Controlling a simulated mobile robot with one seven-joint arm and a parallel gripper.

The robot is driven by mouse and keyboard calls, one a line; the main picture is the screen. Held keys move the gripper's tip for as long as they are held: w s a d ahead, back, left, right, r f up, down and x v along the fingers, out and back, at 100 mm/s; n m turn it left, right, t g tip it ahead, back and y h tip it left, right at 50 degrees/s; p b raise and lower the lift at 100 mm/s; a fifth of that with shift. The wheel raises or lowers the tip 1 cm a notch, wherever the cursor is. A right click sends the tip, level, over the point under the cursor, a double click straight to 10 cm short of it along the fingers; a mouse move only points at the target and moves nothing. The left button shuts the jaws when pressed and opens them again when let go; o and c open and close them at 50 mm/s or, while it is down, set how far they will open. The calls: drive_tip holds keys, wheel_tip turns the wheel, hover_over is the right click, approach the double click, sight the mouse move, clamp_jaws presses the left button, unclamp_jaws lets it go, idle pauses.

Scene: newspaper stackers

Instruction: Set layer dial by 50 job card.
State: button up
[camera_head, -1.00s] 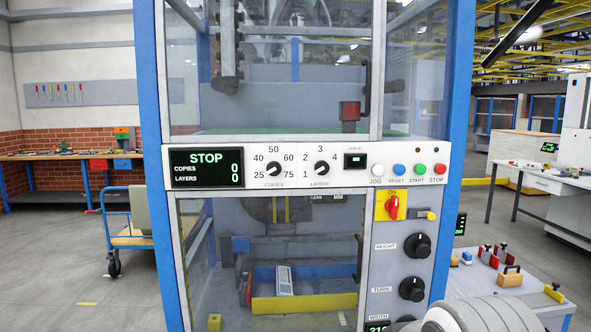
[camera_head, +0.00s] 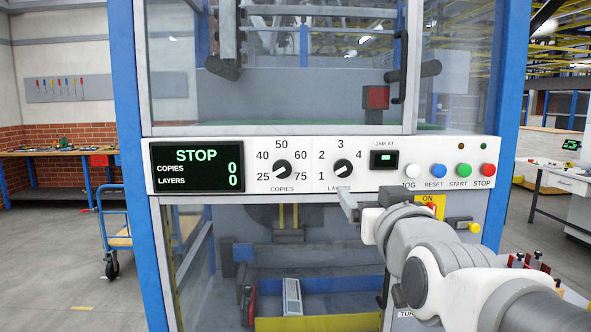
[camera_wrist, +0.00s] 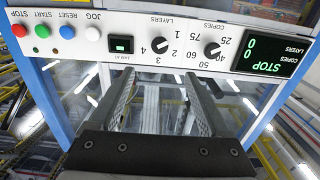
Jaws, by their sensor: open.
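The layers dial (camera_head: 343,169) is a black knob on the white control panel, marked 1 to 4. Its white mark appears to point down-left, towards 1. It also shows upside down in the wrist view (camera_wrist: 160,45). The copies dial (camera_head: 282,169) is left of it, with its mark towards 25. The display (camera_head: 197,167) reads STOP, copies 0, layers 0. My gripper (camera_head: 352,203) is just below the layers dial, apart from it. In the wrist view its two fingers (camera_wrist: 160,82) are spread and empty. I cannot make out a job card.
Jog, reset, start and stop buttons (camera_head: 462,170) and a lit jam window (camera_head: 384,159) are right of the dial. My arm covers most of the lower right knobs. A yellow-fronted tray (camera_head: 310,323) lies behind the lower glass. A blue cart (camera_head: 115,235) stands left.

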sight(343, 170)
drive_tip(key=w+p, duration=0.2)
drive_tip(key=w, duration=1.5)
drive_tip(key=shift+w, duration=0.15)
clamp_jaws()
